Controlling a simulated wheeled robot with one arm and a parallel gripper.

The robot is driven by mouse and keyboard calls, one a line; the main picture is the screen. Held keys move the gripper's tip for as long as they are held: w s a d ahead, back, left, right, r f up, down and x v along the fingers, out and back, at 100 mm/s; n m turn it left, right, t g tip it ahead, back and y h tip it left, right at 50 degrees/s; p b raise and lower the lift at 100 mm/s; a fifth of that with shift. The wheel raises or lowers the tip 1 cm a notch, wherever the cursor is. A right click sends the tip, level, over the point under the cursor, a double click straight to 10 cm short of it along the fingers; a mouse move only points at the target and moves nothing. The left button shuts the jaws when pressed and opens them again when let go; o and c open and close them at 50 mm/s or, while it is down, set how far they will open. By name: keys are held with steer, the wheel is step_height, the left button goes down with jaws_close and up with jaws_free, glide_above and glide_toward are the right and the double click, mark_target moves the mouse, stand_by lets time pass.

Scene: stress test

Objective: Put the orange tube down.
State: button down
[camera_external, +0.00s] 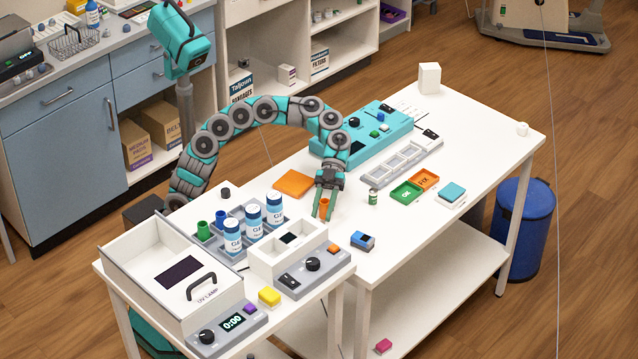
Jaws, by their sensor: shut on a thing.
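The orange tube (325,207) is upright between the fingers of my gripper (325,209), which is shut on it. My arm arches over from the left and my gripper points down at the white table (478,150), near its front left part. The tube's lower end is close to the tabletop. I cannot tell whether it touches it.
A flat orange pad (294,183) lies left of my gripper. A small green-labelled vial (373,197) stands to the right. Green and orange trays (414,187) lie farther right. A blue box (362,240) is in front. A rack (240,225) with bottles stands left.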

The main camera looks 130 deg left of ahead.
mark_target(324, 206)
steer(key=shift+f, duration=0.15)
steer(key=c, duration=0.5)
jaws_free()
steer(key=shift+c, duration=0.2)
steer(key=shift+r, duration=0.25)
steer(key=shift+b+v, duration=0.45)
steer(key=shift+v, duration=3.3)
